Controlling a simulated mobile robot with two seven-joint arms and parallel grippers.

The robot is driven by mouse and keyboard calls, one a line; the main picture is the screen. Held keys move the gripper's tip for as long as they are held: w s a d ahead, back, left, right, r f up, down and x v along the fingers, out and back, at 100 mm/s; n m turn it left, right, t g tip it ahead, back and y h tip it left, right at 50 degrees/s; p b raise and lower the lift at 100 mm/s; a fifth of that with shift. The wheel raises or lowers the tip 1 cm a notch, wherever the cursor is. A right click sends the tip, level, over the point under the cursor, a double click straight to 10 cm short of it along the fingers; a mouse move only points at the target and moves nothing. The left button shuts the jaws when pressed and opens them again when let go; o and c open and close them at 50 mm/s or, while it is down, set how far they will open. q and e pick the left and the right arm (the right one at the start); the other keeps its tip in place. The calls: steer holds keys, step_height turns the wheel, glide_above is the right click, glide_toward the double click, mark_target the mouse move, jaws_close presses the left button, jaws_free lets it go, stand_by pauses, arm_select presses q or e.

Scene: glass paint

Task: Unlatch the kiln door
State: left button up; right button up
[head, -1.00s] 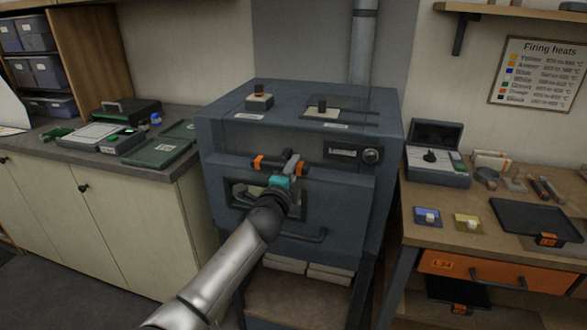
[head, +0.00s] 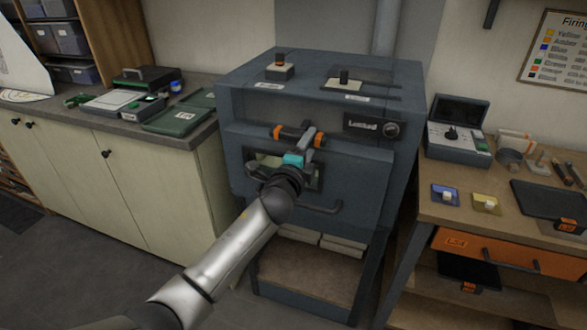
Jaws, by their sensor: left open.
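The dark blue-grey kiln (head: 320,105) stands in the middle of the head view. Its front door (head: 360,185) looks closed, with a window behind my gripper and a bar handle (head: 315,207) below. A latch bar with orange bands (head: 297,134) runs across the upper door. My left gripper (head: 302,146) reaches up from below to the right part of that bar. Its jaws are open at the bar; whether they touch it I cannot tell. My left wrist hides part of the window. My right gripper is not in view.
A small display panel with a knob (head: 374,126) sits right of the latch. A wooden bench (head: 450,205) with tools and an orange drawer (head: 500,253) stands at the right. A counter (head: 130,128) with green trays stands at the left.

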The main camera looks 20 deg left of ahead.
arm_select(q)
steer(key=s, duration=1.2)
steer(key=shift+a+p, duration=0.25)
steer(key=shift+p, duration=0.15)
steer(key=shift+s, duration=0.1)
steer(key=s+a+f+n+g+b, duration=0.1)
steer(key=s+f+n+g, duration=0.15)
steer(key=f, duration=0.95)
steer(key=s+a+f+n+g+b, duration=0.1)
steer(key=s+a+f+n+g, duration=0.15)
steer(key=f, duration=0.95)
steer(key=s+f+n+g+y+b, duration=0.1)
steer(key=s+f+n+g, duration=0.1)
steer(key=s+f, duration=0.45)
steer(key=s+f+n+g+b, duration=0.15)
steer(key=s+f, duration=0.25)
steer(key=f, duration=0.6)
steer(key=s+f+n+g, duration=0.2)
steer(key=s+f, duration=0.4)
steer(key=s, duration=0.4)
steer(key=s+d+f+n+g+b, duration=0.1)
steer(key=s+f+n+g, duration=0.2)
steer(key=s+f, duration=0.3)
steer(key=s+f+n+g+b, duration=0.1)
steer(key=s+f, duration=0.4)
steer(key=s, duration=1)
steer(key=shift+s+d+f+n+g, duration=0.2)
steer(key=shift+s+f+n+g, duration=0.2)
steer(key=shift+n+g, duration=0.65)
